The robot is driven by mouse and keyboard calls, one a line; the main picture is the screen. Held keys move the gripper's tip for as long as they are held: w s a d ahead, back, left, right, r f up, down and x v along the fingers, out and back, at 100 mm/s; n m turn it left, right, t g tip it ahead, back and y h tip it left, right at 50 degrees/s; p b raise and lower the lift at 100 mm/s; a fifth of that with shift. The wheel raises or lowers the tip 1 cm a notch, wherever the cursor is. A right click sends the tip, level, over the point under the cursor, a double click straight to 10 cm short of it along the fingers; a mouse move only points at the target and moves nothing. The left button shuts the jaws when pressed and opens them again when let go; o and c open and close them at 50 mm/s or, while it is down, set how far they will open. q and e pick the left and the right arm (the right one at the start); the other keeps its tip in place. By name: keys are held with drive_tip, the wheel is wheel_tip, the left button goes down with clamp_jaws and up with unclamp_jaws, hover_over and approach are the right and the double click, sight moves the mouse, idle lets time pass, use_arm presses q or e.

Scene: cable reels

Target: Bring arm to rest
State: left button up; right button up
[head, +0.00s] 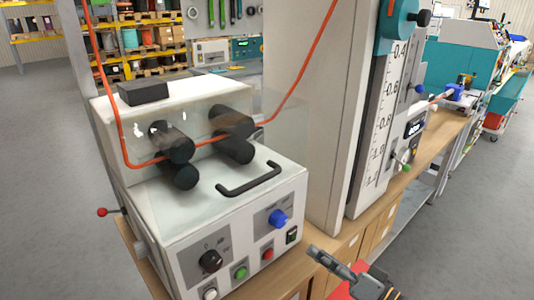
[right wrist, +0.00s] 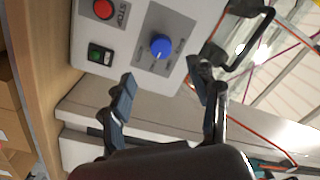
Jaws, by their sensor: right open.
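My right gripper (head: 328,262) is low in the middle of the head view, just right of the white feeder machine's front panel (head: 240,252). In the right wrist view its two fingers (right wrist: 163,80) are spread apart with nothing between them. The blue knob (right wrist: 161,46) and the panel lie beyond the fingertips, and I see no contact. The knob (head: 278,218) also shows in the head view. My left gripper is not in view.
An orange cable (head: 210,141) runs through the machine's black rollers. A black handle (head: 249,180) sits on its lid. A tall white column with a scale (head: 385,110) stands to the right on the wooden bench (head: 440,135). Grey floor (head: 460,240) is clear at the lower right.

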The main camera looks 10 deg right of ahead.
drive_tip(key=s+a+f+n+g+h, duration=0.1)
drive_tip(key=s+a+f+n+g, duration=0.45)
drive_tip(key=s+a+f, duration=0.35)
drive_tip(key=s+d+f+g+h, duration=0.6)
drive_tip(key=s+d+f+h, duration=0.35)
drive_tip(key=s+d, duration=0.3)
wheel_tip(320, 180, down, 25)
drive_tip(key=s+a+g, duration=0.1)
drive_tip(key=s+d+f+g, duration=0.1)
drive_tip(key=s+d+f, duration=0.1)
drive_tip(key=s+f, duration=1.5)
drive_tip(key=shift+s+d, duration=0.25)
drive_tip(key=shift+d, duration=0.15)
